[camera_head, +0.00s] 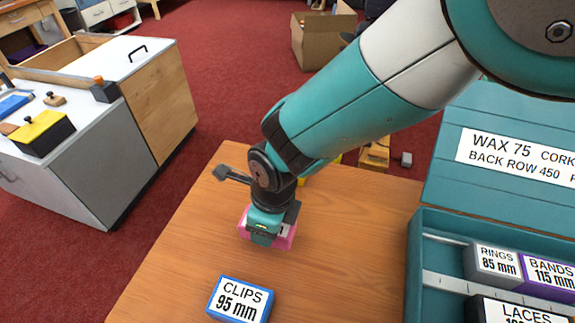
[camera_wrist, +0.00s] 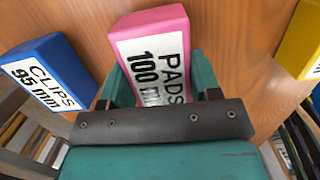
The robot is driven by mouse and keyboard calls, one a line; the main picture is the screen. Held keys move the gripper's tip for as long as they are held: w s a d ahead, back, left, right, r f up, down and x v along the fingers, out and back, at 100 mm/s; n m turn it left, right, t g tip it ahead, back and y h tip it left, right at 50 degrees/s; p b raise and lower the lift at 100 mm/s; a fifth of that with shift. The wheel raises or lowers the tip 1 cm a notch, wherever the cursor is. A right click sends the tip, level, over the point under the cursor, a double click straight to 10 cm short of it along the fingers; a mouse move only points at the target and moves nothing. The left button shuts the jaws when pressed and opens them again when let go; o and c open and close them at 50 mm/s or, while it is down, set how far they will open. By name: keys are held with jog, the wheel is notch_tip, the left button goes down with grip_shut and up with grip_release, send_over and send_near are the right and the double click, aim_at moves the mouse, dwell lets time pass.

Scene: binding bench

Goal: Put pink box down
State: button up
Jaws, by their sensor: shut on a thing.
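The pink box (camera_wrist: 158,22), labelled PADS 100 mm, is between the fingers of my gripper (camera_wrist: 157,78) in the wrist view. The fingers are shut on its sides. In the head view the pink box (camera_head: 284,243) shows at the end of my gripper (camera_head: 266,238), over the wooden table (camera_head: 180,270). My gripper hides much of it there. I cannot tell whether its underside touches the table.
A blue CLIPS 95 mm box (camera_head: 240,301) lies near the table's front. A yellow box (camera_wrist: 302,42) is on the other side. At right stands an open teal case (camera_head: 414,262) holding RINGS, BANDS and LACES boxes. Bare tabletop lies left of my gripper.

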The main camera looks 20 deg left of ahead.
jog(key=shift+f, duration=0.75)
jog(key=shift+f, duration=0.2)
jog(key=o, duration=1)
jog(key=shift+r, duration=0.15)
jog(key=r, duration=0.4)
jog(key=d+r, duration=0.1)
jog(key=r, duration=0.6)
jog(key=shift+d+r+b, duration=0.35)
jog(key=shift+r, duration=0.15)
